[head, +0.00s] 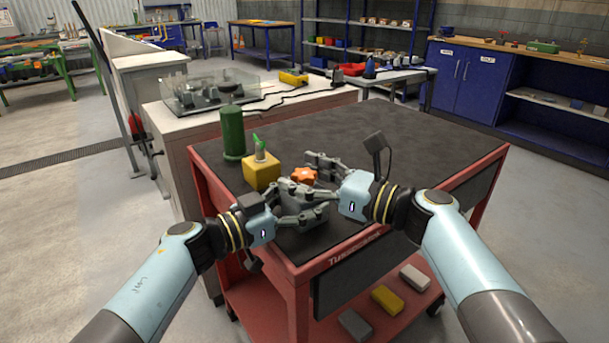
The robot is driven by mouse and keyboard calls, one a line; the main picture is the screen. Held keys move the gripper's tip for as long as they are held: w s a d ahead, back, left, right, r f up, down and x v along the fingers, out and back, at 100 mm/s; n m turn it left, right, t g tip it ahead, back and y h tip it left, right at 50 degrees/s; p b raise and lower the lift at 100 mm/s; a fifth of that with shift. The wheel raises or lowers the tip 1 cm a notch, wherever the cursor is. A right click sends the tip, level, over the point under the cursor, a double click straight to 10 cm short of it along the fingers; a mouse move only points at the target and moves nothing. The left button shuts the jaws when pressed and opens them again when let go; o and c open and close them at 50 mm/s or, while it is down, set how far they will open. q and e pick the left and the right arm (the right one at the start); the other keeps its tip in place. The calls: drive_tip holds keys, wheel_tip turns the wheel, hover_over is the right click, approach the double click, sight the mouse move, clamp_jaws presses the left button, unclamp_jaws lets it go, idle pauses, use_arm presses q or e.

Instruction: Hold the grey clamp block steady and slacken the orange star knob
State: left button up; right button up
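The orange star knob (304,175) shows near the left side of the dark-topped red cart, just behind the grey clamp block (312,213). My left gripper (318,206) has its fingers on either side of the block and appears shut on it. The fingers hide much of the block. My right gripper (312,174) reaches in from the right with its fingers spread. The knob is near its fingertips, and no finger is clearly seen pressing on it. Whether the knob touches the block is hidden by the fingers.
A yellow block with a green-topped piece (261,172) and a green cylinder (232,134) stand left of the knob. The red cart's dark top (420,135) is clear at the back and right. Several small blocks lie on its lower shelf (255,310).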

drive_tip(key=c, duration=1.1)
drive_tip(key=shift+n+g+y, duration=1)
drive_tip(key=shift+n+g, duration=0.3)
drive_tip(key=shift+g, duration=0.7)
drive_tip(key=shift+c, duration=0.3)
drive_tip(key=o, duration=1.2)
drive_tip(key=shift+o, duration=0.2)
drive_tip(key=v, duration=1.2)
use_arm(q)
drive_tip(key=o, duration=1.9)
drive_tip(key=shift+c, duration=0.2)
